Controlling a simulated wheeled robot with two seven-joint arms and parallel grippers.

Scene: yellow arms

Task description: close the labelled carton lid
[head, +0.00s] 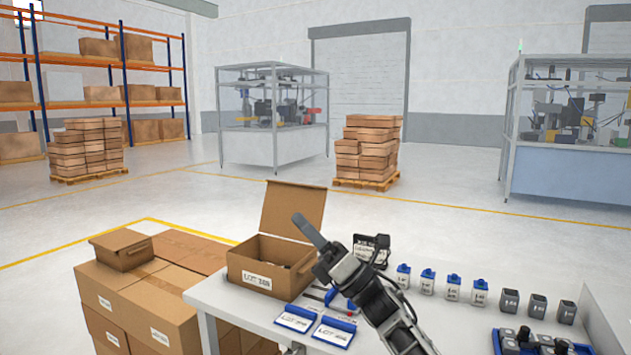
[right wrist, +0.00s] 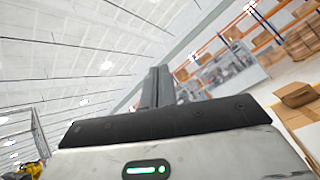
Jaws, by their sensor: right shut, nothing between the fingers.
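A brown carton (head: 262,276) with a printed label stands on the left part of the white table. Its lid (head: 293,209) is hinged at the back and stands up, leaning slightly back, so the carton is open. My right gripper (head: 304,222) is shut and empty, its fingers pointing up and left. In the head view it overlaps the right edge of the carton and lid; I cannot tell whether it touches them. In the right wrist view, the shut fingers (right wrist: 157,88) point up toward the ceiling. My left gripper is in neither view.
Blue-and-white labelled holders (head: 297,318) lie in front of the carton. Several blue-capped bottles (head: 427,281) and grey containers (head: 538,305) stand to the right on the table (head: 240,318). Stacked cartons (head: 150,290) stand left of the table, also showing in the right wrist view (right wrist: 297,95).

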